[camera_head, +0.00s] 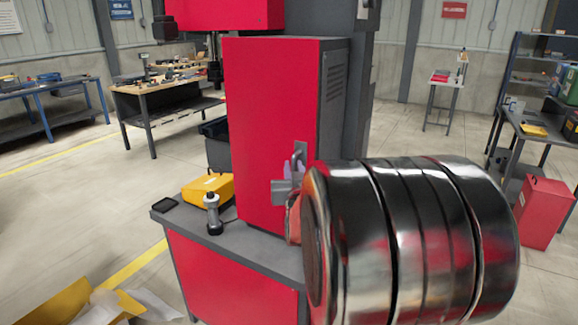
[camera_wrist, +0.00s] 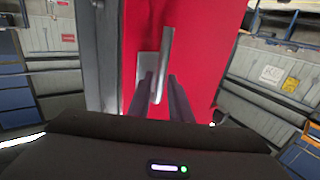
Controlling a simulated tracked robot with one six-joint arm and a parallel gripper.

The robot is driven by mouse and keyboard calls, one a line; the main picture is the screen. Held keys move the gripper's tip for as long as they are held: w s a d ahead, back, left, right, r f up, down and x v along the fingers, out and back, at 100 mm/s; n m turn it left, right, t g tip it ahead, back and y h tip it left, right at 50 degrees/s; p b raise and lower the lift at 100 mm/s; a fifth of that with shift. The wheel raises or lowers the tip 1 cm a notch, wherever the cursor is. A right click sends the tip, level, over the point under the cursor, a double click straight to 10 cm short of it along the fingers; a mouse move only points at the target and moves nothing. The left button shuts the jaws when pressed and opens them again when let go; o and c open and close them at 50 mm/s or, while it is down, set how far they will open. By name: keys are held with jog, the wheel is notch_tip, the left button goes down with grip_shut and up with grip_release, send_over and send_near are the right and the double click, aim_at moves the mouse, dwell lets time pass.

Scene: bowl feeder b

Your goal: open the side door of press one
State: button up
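The side door of press one is a flat red panel (camera_head: 270,120), and it looks shut. It fills the middle of the wrist view (camera_wrist: 205,60). Its handle is a grey bar (camera_wrist: 166,55) on a pale plate (camera_wrist: 147,66), seen small in the head view (camera_head: 301,148). My gripper (camera_wrist: 160,80) is at the handle, one dark finger on each side of the bar's lower part. A gap shows between the bar and the right finger, so the gripper looks open around it. In the head view the gripper is small and partly hidden by my arm.
The press stands on a red base with a grey top (camera_head: 240,238). Workbenches (camera_head: 165,85) stand behind.

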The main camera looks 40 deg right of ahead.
jog(key=shift+w+d, duration=0.25)
jog(key=shift+w, duration=0.25)
jog(key=shift+s, duration=0.1)
grip_shut()
jog(key=shift+a, duration=0.15)
